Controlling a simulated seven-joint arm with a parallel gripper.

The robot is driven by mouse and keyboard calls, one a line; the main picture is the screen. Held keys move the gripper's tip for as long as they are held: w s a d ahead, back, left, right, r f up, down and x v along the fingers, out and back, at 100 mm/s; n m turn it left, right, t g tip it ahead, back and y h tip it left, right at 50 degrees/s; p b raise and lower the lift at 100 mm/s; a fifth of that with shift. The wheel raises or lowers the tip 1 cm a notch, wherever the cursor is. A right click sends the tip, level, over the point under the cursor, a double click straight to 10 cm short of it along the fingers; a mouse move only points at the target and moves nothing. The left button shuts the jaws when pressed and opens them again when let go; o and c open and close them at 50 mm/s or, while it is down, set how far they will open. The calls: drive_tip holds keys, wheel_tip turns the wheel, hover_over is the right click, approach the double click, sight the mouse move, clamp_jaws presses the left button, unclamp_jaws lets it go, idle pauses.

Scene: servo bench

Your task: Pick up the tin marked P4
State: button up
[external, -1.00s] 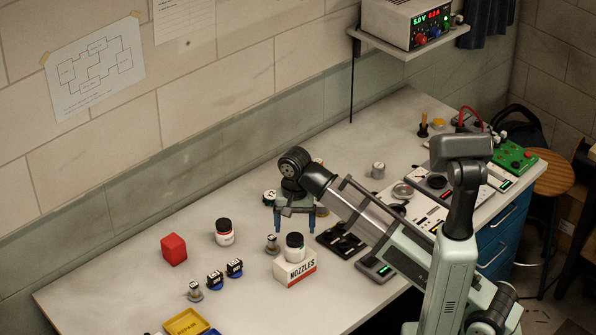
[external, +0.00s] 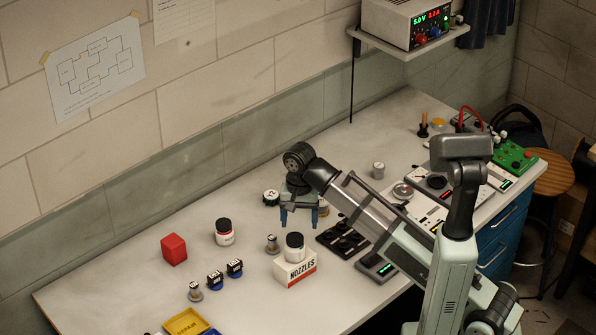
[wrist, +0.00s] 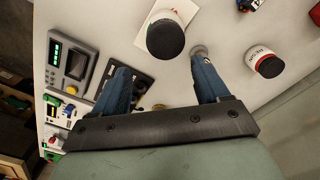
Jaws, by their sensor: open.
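My gripper (external: 299,222) hangs open and empty above the bench, its blue fingers pointing down. A short round tin with a pale top and dark green side (external: 271,198) stands just left of it in the external view. Another tin, partly hidden, shows at the right finger (external: 323,208). I cannot read P4 on either. In the wrist view the two fingers of my gripper (wrist: 162,68) stand wide apart. A black-capped bottle (wrist: 166,38) shows beyond them; no tin is clearly readable there.
A black-capped bottle (external: 295,242) stands on the NOZZLES box (external: 295,269) in front of my gripper. Another bottle (external: 224,233), a red block (external: 174,249) and small parts stand left. A dark tray (external: 342,240) lies right.

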drive_tip(key=w+d+f+m, duration=0.1)
drive_tip(key=w+d+m, duration=0.2)
drive_tip(key=w+d, duration=0.65)
drive_tip(key=w+d+f+m+g, duration=0.1)
drive_tip(key=w+d+m, duration=0.1)
drive_tip(key=w+d, duration=0.8)
drive_tip(key=w+d+f+m, duration=0.1)
drive_tip(key=w+d+m, duration=0.3)
drive_tip(key=w, duration=1.1)
drive_tip(key=m+t, duration=0.1)
drive_tip(key=m, duration=0.6)
hover_over(373, 165)
drive_tip(key=f, duration=0.8)
drive_tip(key=shift+s+a, duration=0.2)
drive_tip(key=shift+a, duration=0.15)
drive_tip(key=shift+w+d+f, duration=0.1)
drive_tip(key=shift+d+f, duration=0.05)
drive_tip(key=shift+f, duration=1.15)
drive_tip(key=shift+d+f, duration=0.15)
drive_tip(key=shift+f, duration=1.15)
drive_tip(key=shift+c, duration=0.2)
drive_tip(key=c, duration=1.1)
